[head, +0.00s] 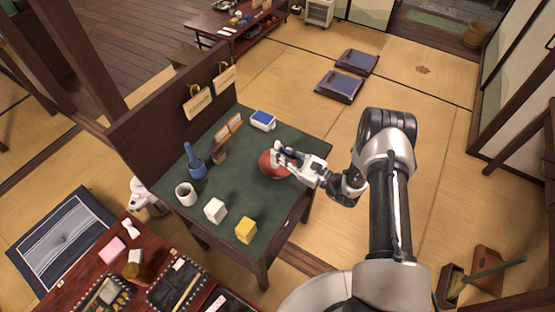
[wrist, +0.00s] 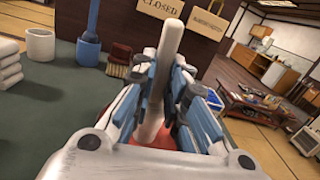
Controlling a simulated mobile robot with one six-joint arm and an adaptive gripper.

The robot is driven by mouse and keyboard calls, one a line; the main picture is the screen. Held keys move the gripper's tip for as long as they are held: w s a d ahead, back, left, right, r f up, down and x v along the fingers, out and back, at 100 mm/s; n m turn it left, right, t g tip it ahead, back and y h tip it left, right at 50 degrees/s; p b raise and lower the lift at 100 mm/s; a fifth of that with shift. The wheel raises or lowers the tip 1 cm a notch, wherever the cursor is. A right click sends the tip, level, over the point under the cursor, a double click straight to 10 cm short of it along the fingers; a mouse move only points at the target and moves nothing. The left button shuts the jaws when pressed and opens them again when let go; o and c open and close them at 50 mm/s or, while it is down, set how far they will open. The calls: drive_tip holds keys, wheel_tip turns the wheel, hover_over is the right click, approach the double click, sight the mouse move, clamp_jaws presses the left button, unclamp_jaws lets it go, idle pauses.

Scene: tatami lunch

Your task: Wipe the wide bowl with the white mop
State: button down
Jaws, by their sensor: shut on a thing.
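The wide bowl (head: 266,168) is red and sits near the right edge of the green table (head: 235,195). A little of its red (wrist: 152,143) shows low between my fingers in the wrist view. My gripper (head: 284,155) is over the bowl. It is shut on the white mop, whose pale handle (wrist: 169,50) stands up between the fingers in the wrist view (wrist: 165,95). The mop's head is hidden by my gripper, so I cannot tell whether it touches the bowl.
On the table stand a blue holder with a blue-handled tool (head: 195,165), a white cup (head: 185,195), a white folded stack (head: 215,211), a yellow block (head: 246,230), a brush (head: 219,155) and a blue-and-white container (head: 263,120). A dark panel (head: 165,105) with hanging signs borders the back.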

drive_tip(key=m+t+h+p, duration=0.1)
drive_tip(key=m+t+h, duration=0.2)
drive_tip(key=h, duration=0.1)
drive_tip(key=m+t+h+p, duration=0.1)
drive_tip(key=m+t+h, duration=0.2)
drive_tip(key=h, duration=0.1)
drive_tip(key=shift+d+m+t, duration=0.15)
drive_tip(key=shift+m+t, duration=0.15)
wheel_tip(320, 180, up, 10)
drive_tip(key=p, duration=0.7)
drive_tip(key=shift+r, duration=0.2)
